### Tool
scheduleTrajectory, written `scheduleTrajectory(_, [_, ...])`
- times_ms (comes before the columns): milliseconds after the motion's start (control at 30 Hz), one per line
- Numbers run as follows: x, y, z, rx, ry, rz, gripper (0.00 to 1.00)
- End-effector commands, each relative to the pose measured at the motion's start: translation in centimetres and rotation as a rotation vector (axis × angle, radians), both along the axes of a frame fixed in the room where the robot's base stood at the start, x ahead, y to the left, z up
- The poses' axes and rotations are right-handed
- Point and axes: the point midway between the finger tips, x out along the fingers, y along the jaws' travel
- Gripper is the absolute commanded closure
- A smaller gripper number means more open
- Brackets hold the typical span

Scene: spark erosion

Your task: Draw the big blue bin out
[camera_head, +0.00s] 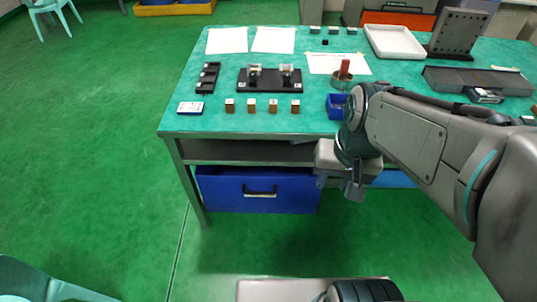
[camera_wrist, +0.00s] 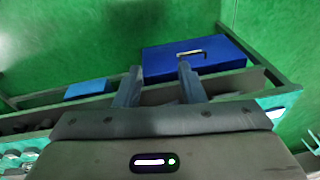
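The big blue bin (camera_head: 225,193) stands on the floor under the green-topped table, below its metal shelf. My gripper (camera_head: 342,187) hangs in front of the table, to the right of the bin and apart from the handle. In the wrist view its two fingers (camera_wrist: 160,69) are spread with nothing between them. The back of the bin is hidden under the table.
A second blue bin (camera_head: 394,179) shows under the table to the right, partly behind my arm. The table (camera_head: 215,120) carries blocks, papers, trays and fixtures. A table leg (camera_head: 187,180) stands left of the bin. The green floor before the bin is clear.

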Motion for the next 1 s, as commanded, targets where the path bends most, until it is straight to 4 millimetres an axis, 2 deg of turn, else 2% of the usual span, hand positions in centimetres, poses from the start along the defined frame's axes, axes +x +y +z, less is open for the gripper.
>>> scheduleTrajectory(33, [0.5,0.5,-2.4,0.035,0.059,-0.045,0.64])
scheduleTrajectory(100, [1.3,1.3,-4.6,0.093,0.140,-0.115,0.64])
scheduleTrajectory(567, [6.8,7.3,-18.4,0.475,0.694,-0.588,0.64])
scheduleTrajectory(800, [10.5,9.9,-25.7,0.681,1.000,-0.832,0.64])
scheduleTrajectory(1000, [13.9,11.3,-32.0,0.862,1.263,-1.028,0.64])
